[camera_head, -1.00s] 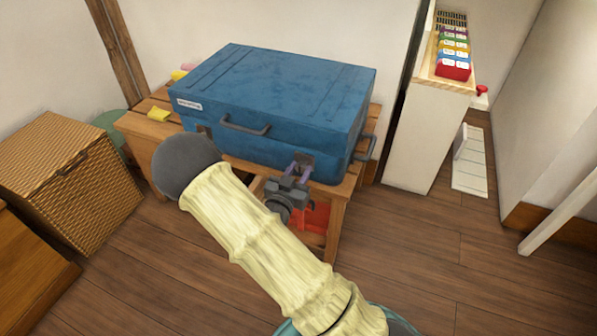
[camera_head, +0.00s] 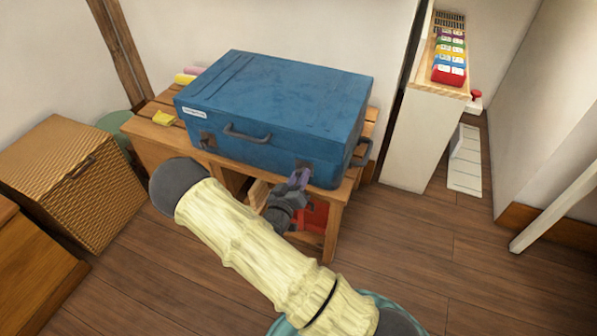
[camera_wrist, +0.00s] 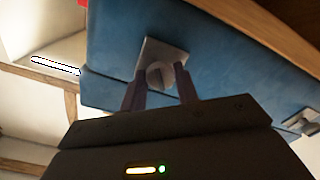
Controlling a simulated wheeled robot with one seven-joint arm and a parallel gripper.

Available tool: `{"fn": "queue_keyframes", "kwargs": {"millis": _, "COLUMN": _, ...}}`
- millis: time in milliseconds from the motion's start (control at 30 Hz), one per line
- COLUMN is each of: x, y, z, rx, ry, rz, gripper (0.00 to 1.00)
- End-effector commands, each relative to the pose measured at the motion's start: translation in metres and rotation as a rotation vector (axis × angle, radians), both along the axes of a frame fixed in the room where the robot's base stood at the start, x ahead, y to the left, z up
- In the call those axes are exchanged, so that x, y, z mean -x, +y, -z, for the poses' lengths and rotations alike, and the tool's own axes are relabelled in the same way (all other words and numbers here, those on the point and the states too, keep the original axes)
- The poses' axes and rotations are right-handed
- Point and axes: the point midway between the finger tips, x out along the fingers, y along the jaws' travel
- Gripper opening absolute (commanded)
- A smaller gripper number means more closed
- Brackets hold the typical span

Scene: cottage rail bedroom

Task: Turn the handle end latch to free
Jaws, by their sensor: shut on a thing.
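A blue trunk (camera_head: 280,105) sits closed on a wooden bench, with a dark handle (camera_head: 247,135) on its front. My gripper (camera_head: 299,178) is at the right part of the trunk's front. In the wrist view my gripper (camera_wrist: 161,88) is shut on the round knob of a latch (camera_wrist: 160,72), which sits on a square metal plate (camera_wrist: 178,50). The knob shows a line across its face. Another latch (camera_head: 207,140) is at the left end of the front, and it also shows in the wrist view (camera_wrist: 302,122). My fingers partly hide the gripped latch in the head view.
The wooden bench (camera_head: 150,135) has a yellow item (camera_head: 163,118) on its left. A red thing (camera_head: 314,215) is under it. A wicker box (camera_head: 75,180) stands left. A white shelf unit with coloured blocks (camera_head: 450,60) stands right.

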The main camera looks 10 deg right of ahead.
Motion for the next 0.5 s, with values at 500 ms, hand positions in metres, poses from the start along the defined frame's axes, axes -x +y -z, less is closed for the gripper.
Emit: {"fn": "queue_keyframes", "kwargs": {"millis": 500, "x": -0.0001, "y": 0.0016, "z": -0.0018, "rx": 0.397, "ry": 0.291, "rz": -0.005, "gripper": 0.08}}
